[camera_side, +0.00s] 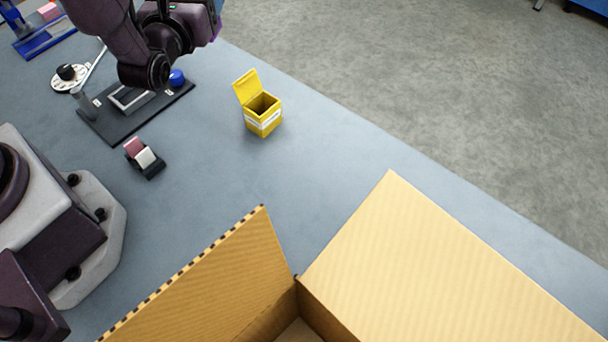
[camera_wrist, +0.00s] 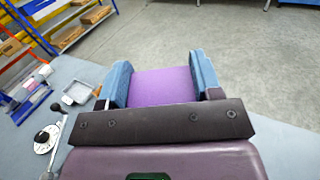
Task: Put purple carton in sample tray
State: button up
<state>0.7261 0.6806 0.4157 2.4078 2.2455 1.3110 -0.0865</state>
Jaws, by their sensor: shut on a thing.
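In the wrist view my gripper (camera_wrist: 160,66) has its two blue fingers shut on the purple carton (camera_wrist: 163,88), one on each side. Only one plain purple face of the carton shows; the rest is hidden behind my wrist. A small grey tray (camera_wrist: 77,93) lies on the bench to the left of my gripper, apart from it; it looks empty and may be the sample tray. In the side view my fingers are not in sight, and the grey tray is not visible there.
An open yellow carton (camera_side: 263,115) stands on the bench (camera_side: 205,180). A dark fixture plate (camera_side: 125,122), a tape dispenser (camera_side: 145,158) and a white dial (camera_side: 69,78) are at left. A large open cardboard box (camera_side: 430,265) fills the front. A blue rack (camera_wrist: 28,100) stands far left.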

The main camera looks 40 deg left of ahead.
notch_tip(320, 180, up, 5)
jog(key=shift+f, duration=0.1)
jog(key=shift+s+a+n+g+y, duration=0.35)
jog(key=shift+a+n+g+y, duration=0.05)
jog(key=shift+a+y, duration=0.15)
jog(key=s+a+f+n+g+y, duration=0.5)
jog(key=s+a+n+g+y, duration=0.25)
jog(key=s+n+g, duration=0.4)
jog(key=s+d+f+n+g+h, duration=0.2)
jog(key=s+d+n+g+h, duration=0.2)
jog(key=s+n+g, duration=0.4)
jog(key=s+d+f+n+g+h, duration=0.25)
jog(key=s+g, duration=0.35)
jog(key=g, duration=0.5)
jog(key=s+d+r+n+g+h, duration=0.2)
jog(key=d+r+n+h, duration=0.1)
jog(key=d+n+h, duration=1.05)
jog(key=w+d+r+n+t+h, duration=0.6)
jog(key=w+d+n+t+h, duration=0.25)
jog(key=d+t+h, duration=0.4)
jog(key=f, duration=0.7)
jog(key=f+g+h, duration=0.1)
jog(key=f, duration=0.7)
jog(key=f+m+g, duration=0.1)
jog(key=f, duration=0.6)
jog(key=shift+w+f+h, duration=0.2)
jog(key=shift+f+h, duration=0.05)
